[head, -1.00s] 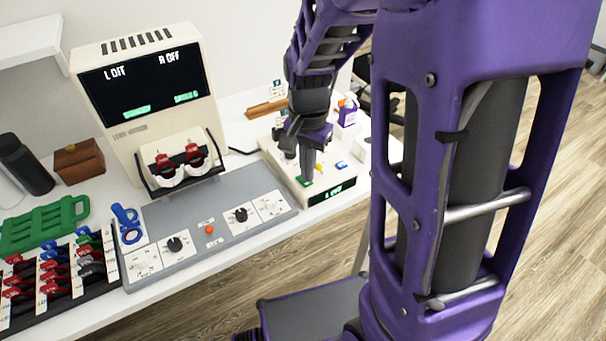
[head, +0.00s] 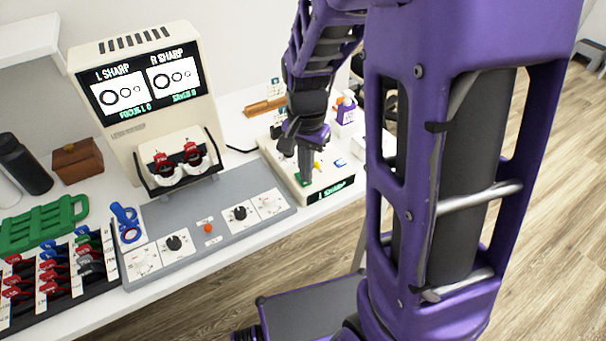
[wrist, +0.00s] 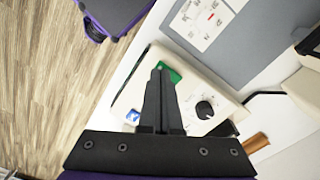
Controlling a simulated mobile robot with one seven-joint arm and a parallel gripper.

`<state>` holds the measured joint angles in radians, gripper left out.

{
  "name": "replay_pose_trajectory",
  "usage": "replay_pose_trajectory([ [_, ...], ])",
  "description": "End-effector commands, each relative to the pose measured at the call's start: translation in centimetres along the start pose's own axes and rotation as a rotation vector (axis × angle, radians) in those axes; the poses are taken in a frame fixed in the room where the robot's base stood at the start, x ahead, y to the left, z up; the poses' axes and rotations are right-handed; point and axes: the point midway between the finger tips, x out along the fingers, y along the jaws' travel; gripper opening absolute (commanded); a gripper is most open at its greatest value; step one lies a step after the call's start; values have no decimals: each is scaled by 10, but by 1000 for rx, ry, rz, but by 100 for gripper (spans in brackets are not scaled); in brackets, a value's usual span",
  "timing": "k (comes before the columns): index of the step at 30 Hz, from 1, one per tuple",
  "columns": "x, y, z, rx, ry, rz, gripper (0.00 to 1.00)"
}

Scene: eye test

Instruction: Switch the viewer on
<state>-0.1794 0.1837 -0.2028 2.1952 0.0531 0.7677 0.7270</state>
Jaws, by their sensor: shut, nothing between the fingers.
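The viewer (head: 122,136) is a cream machine at the back of the table with a lit screen (head: 145,82). The screen reads L SHARP and R SHARP over white panels with black rings. A cream control box (head: 330,178) stands to its right, with a small lit front display (head: 330,190). A green button or pad (head: 300,182) is on its near left part and also shows in the wrist view (wrist: 173,73). My gripper (head: 304,182) is shut and empty, pointing down at the green part. Its fingertips (wrist: 160,70) partly hide it; I cannot tell whether they touch.
A grey panel (head: 190,210) with black knobs and an orange button lies before the viewer. Red-marked lens pieces sit in the viewer's cradle (head: 182,188). A purple-white bottle (head: 346,108) stands behind the box. A green tray (head: 40,228), lens rack and brown box (head: 77,160) are left.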

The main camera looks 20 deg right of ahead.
Motion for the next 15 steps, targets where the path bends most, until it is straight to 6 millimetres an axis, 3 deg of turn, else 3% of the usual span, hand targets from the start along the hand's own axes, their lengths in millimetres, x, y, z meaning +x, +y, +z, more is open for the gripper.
replay_pose_trajectory([
  [15, -46, 0, 0, 0, 1, -1, 0],
])
